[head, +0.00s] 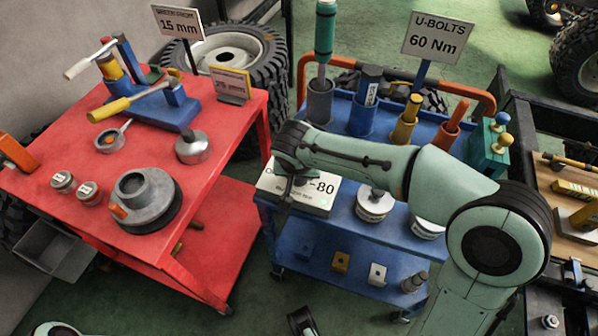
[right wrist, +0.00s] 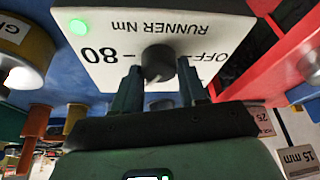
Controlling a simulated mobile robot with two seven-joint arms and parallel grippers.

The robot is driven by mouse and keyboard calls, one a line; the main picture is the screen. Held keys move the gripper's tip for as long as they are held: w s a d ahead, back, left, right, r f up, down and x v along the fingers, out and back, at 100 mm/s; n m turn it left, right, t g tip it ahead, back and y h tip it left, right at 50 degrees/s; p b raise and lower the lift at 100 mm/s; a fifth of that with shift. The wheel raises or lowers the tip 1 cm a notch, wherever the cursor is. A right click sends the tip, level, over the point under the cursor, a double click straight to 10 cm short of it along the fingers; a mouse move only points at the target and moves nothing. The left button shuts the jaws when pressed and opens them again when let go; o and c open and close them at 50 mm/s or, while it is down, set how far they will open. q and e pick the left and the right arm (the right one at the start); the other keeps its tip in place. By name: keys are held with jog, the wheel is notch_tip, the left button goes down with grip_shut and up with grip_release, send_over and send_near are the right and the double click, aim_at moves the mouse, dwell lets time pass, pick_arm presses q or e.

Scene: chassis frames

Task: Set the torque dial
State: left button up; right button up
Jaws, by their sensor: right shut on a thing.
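The torque dial is a dark round knob (right wrist: 158,62) on a white box (head: 322,193) on the blue cart. In the right wrist view the box face (right wrist: 105,75) appears upside down, with "OFF", "80" and "RUNNER Nm". A green lamp (right wrist: 78,27) is lit on it. My right gripper (right wrist: 158,78) is shut on the knob, one finger on each side. In the head view the right gripper (head: 290,188) is over the box's left part, and my arm hides the knob. The knob's pointer cannot be made out.
A sign (head: 437,36) on the blue cart reads "U-BOLTS 60 Nm". Upright tools in coloured holders (head: 368,105) stand behind the box, and round canisters (head: 374,206) stand to its right. A red table (head: 95,215) with loose parts is on the left.

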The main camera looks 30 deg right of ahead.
pick_arm(q)
jog(key=shift+w, duration=0.1)
pick_arm(e)
jog(key=shift+f, duration=0.1)
jog(key=o, duration=1)
pick_arm(q)
jog(key=r+p, duration=0.1)
jog(key=s, duration=0.1)
jog(key=s+r+p, duration=0.1)
jog(key=shift+s+d+r+g+p, duration=0.1)
jog(key=shift+d+r+g+p, duration=0.2)
jog(key=shift+g+p, duration=0.1)
pick_arm(e)
jog(key=v, duration=1.3)
jog(key=shift+r, duration=0.25)
